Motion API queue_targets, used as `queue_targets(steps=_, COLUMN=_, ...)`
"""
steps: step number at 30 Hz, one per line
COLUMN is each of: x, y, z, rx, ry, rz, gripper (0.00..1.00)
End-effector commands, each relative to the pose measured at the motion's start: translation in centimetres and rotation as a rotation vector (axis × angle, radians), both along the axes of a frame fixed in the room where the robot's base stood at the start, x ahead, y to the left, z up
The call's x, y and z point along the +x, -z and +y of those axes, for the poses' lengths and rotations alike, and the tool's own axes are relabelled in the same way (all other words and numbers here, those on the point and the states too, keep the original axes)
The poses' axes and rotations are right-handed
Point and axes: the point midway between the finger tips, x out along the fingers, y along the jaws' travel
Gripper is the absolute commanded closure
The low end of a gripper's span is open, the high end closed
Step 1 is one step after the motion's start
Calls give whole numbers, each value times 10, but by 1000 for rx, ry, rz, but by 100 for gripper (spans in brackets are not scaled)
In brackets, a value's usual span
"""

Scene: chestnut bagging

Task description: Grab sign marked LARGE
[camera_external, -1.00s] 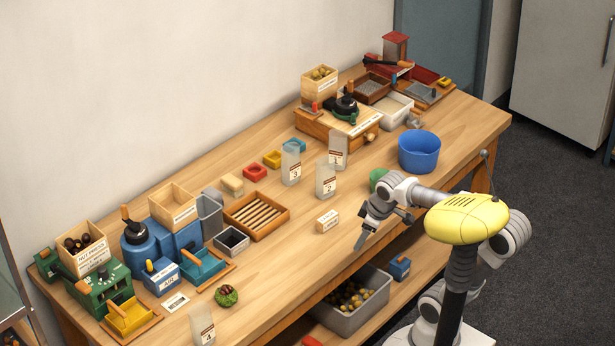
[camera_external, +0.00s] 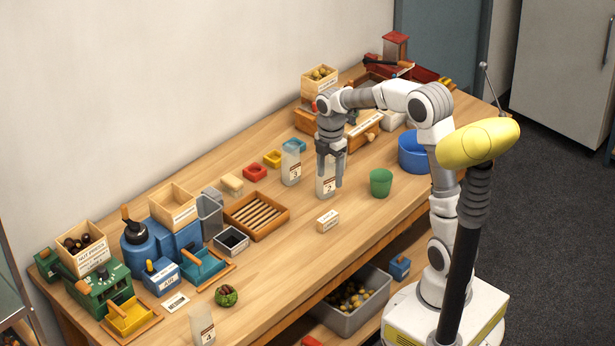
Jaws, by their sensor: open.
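My gripper (camera_external: 331,178) points down with its fingers open, at the jar or bag numbered 2 (camera_external: 326,192), overlapping it in the picture. I cannot tell whether the fingers touch it. A small pale block with a printed label (camera_external: 327,221) stands on the table just in front of the gripper, apart from it. A flat white sign (camera_external: 176,302) lies at the front left. The print on both is too small to read, so I cannot tell which is marked LARGE.
Bag 3 (camera_external: 291,163) stands left of my gripper, a green cup (camera_external: 381,183) right of it, and a blue tub (camera_external: 412,152) farther right. A wooden slatted tray (camera_external: 283,204) lies to the left. The front middle of the table (camera_external: 300,262) is clear.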

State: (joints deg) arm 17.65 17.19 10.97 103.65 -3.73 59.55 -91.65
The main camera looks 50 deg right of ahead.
Motion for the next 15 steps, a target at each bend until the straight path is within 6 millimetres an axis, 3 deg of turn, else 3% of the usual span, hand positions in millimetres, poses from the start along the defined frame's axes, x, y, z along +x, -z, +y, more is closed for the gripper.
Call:
queue_targets(steps=9, x=-1, y=73, z=0, rx=1, ry=1, rz=5, gripper=32)
queue_targets(steps=15, x=0, y=104, z=0, rx=0, ry=2, rz=1, gripper=32)
